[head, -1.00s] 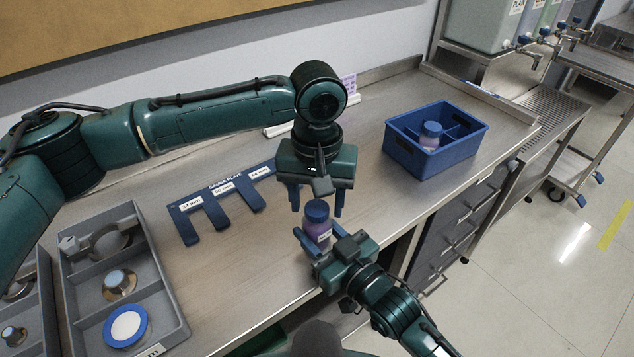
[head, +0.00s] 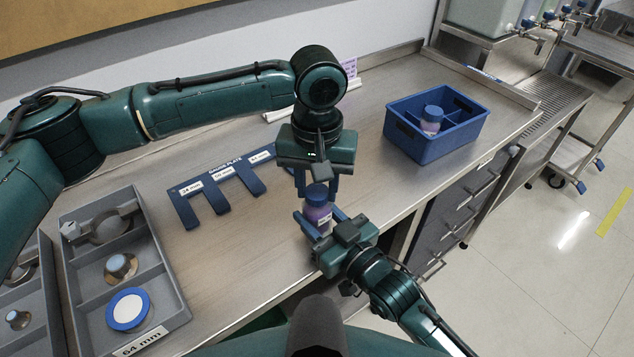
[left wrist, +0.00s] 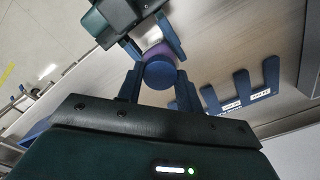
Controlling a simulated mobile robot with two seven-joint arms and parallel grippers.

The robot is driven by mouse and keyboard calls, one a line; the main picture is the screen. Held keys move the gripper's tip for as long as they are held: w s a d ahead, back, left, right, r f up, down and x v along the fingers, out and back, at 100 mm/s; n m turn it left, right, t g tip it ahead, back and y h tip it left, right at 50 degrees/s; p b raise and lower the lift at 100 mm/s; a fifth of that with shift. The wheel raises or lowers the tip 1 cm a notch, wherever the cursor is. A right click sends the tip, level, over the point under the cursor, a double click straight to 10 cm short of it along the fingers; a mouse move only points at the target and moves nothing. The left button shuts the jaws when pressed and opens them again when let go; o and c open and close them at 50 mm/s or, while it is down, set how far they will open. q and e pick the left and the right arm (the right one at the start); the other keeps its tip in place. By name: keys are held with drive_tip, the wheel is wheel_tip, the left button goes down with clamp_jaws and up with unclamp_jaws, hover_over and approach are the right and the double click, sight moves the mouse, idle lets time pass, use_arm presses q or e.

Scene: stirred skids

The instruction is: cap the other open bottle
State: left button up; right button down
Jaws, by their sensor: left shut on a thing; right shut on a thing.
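A small bottle with purple contents (head: 318,214) stands upright at the front of the bench, with a blue cap (head: 316,194) on its top. My right gripper (head: 318,224) is shut on the bottle's body from the front. My left gripper (head: 316,184) points down from above, its fingers shut on the blue cap. In the left wrist view the round cap top (left wrist: 160,74) sits between the left fingers, hiding most of the bottle. Whether the cap is fully seated cannot be told. Another blue-capped bottle (head: 431,121) stands in the blue divided crate (head: 427,155).
A blue gauge plate (head: 210,191) lies left of the grippers. A grey compartment tray (head: 172,300) marked 64 mm, holding a blue-rimmed white disc (head: 128,309) and other parts, stands at front left. The bench between gripper and crate is clear.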

use_arm(q)
drive_tip(key=m, duration=0.4)
drive_tip(key=shift+m, duration=0.3)
drive_tip(key=m, duration=1)
drive_tip(key=shift+m, duration=0.4)
drive_tip(key=o, duration=1.2)
drive_tip(key=shift+c, duration=0.2)
wheel_tip(320, 180, up, 12)
